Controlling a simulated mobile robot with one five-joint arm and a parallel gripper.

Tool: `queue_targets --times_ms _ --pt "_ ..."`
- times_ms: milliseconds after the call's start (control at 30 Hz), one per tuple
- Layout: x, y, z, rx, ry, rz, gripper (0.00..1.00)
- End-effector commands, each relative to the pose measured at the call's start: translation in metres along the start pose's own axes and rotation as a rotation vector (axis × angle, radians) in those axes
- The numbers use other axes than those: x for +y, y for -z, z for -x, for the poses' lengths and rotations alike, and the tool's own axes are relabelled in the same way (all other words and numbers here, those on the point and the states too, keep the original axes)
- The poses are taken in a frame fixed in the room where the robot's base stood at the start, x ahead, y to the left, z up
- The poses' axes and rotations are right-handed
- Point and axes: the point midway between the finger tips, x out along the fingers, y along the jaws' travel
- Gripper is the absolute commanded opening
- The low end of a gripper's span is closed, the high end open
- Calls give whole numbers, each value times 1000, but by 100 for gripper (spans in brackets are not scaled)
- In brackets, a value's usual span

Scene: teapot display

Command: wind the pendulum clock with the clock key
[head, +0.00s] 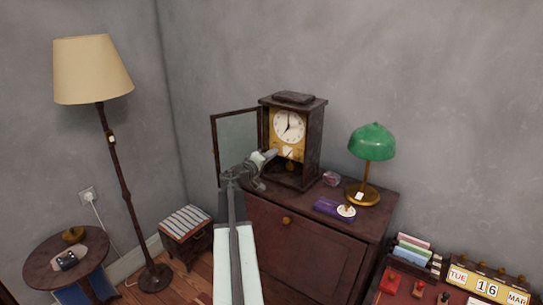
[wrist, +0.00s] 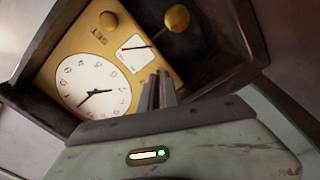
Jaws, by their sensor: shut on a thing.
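The pendulum clock (head: 318,130) stands on the cabinet with its glass door (head: 238,145) swung open to the left. Its brass face has a white dial, and a small white square panel (wrist: 133,53) with a red mark and a black hand. The round brass pendulum bob (wrist: 176,18) shows in the wrist view. My gripper (head: 272,154) is at the open front of the clock. In the wrist view my gripper (wrist: 159,78) is close to the brass face, near the small panel. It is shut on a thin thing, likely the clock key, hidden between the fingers.
A green lamp (head: 371,142), a purple box (head: 328,208) and a small pinkish object (head: 331,178) stand on the cabinet (head: 300,250) right of the clock. A floor lamp (head: 95,70) and a round table (head: 45,258) are at the left. A desk calendar (head: 488,286) is at lower right.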

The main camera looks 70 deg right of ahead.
Motion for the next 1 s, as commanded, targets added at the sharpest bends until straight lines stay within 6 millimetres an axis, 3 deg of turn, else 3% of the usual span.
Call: queue_targets --times_ms 733,800,833,1000 --pt "1 3 -1 7 -2 -81 0" --pt "1 2 -1 6 -2 -82 22" --pt "1 2 -1 6 -2 -82 27" --pt "0 1 -1 3 -1 -83 27"
